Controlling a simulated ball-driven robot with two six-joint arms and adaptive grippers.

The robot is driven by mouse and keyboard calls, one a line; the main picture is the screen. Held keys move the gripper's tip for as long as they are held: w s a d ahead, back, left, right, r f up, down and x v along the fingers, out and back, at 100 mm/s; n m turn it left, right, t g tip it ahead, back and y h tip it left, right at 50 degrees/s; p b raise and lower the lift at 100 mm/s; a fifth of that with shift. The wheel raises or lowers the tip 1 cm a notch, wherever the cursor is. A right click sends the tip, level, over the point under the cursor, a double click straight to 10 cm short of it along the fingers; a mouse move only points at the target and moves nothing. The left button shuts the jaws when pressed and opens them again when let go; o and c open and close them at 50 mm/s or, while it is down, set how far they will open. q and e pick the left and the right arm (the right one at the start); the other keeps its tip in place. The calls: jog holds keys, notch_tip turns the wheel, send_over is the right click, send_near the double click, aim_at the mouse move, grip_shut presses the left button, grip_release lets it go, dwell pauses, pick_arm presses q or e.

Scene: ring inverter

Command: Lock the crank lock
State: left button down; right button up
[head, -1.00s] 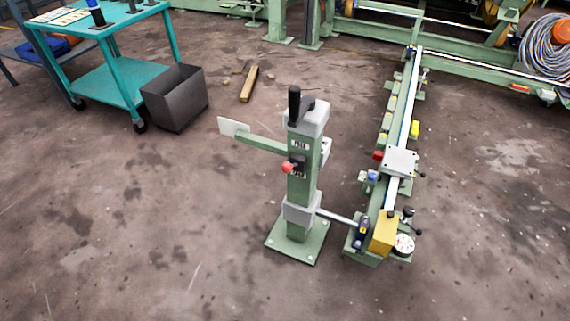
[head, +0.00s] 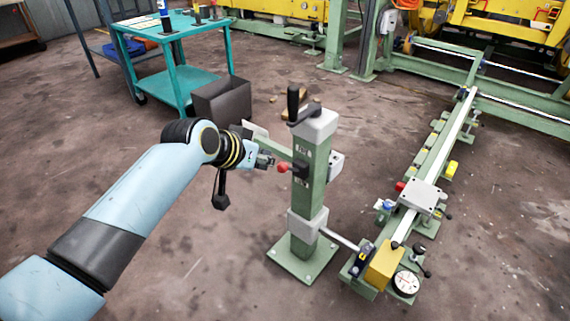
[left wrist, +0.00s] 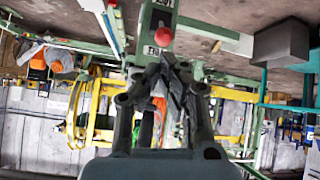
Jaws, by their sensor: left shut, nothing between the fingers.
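The green crank post (head: 310,190) stands upright on a square base plate, with a grey head and a black crank handle (head: 293,103) on top. A red knob (head: 283,168) sticks out from a small dark lever on the post's face, between two small labels. The knob also shows at the top middle of the left wrist view (left wrist: 164,37). My left gripper (head: 269,160) is shut and empty, just left of the knob. In the left wrist view its closed fingertips (left wrist: 168,60) lie just short of the knob; I cannot tell whether they touch. My right gripper is out of view.
A green side arm with a pale plate (head: 254,130) reaches left from the post behind my gripper. A long green rail (head: 440,150) with a yellow block and dial stands at right. A dark bin (head: 222,101) and teal cart (head: 185,85) stand behind. Floor in front is clear.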

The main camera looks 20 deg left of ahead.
aim_at(290, 169)
pick_arm(q)
jog(key=shift+t, duration=0.6)
jog(key=w+r, duration=0.4)
jog(key=shift+d+r, duration=0.1)
jog(key=shift+r, duration=0.1)
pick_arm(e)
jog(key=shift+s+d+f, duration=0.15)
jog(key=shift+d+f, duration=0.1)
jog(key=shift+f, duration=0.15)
pick_arm(q)
jog(key=shift+b, duration=0.3)
